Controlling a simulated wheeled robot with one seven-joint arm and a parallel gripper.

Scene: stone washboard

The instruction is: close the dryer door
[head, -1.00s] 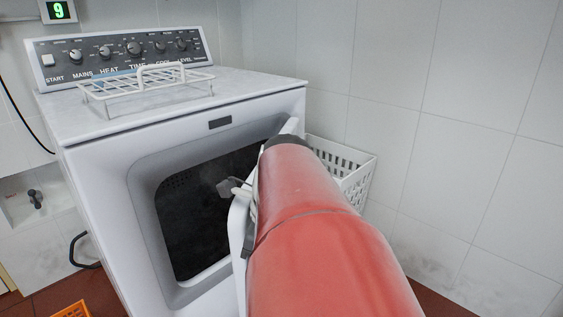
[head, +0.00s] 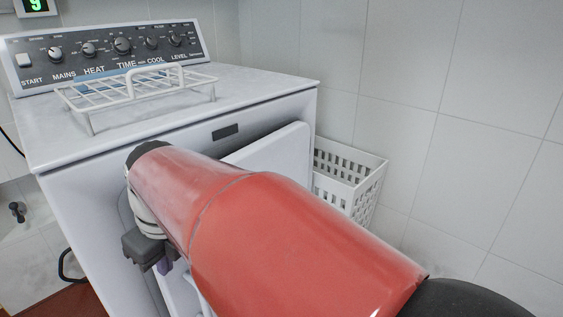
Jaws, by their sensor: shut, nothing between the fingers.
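The white dryer (head: 95,190) stands in the middle left, with its control panel at the back. Its door (head: 285,152) shows as a white panel at the right of the front, standing out from the body and ajar. A lower bit of white panel shows below my arm. My red arm crosses in front of the door and hides most of it and the opening. My gripper (head: 150,252) is at the arm's end, low at the dryer's front left of the visible door panel. It is shut and empty; its fingertips are mostly hidden, and I cannot tell whether it touches the door.
A white wire rack (head: 135,88) stands on the dryer top. A white slotted basket (head: 345,180) is to the right of the dryer, close to the door's side. A tiled wall is behind. A dark tap (head: 17,212) is on the left wall.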

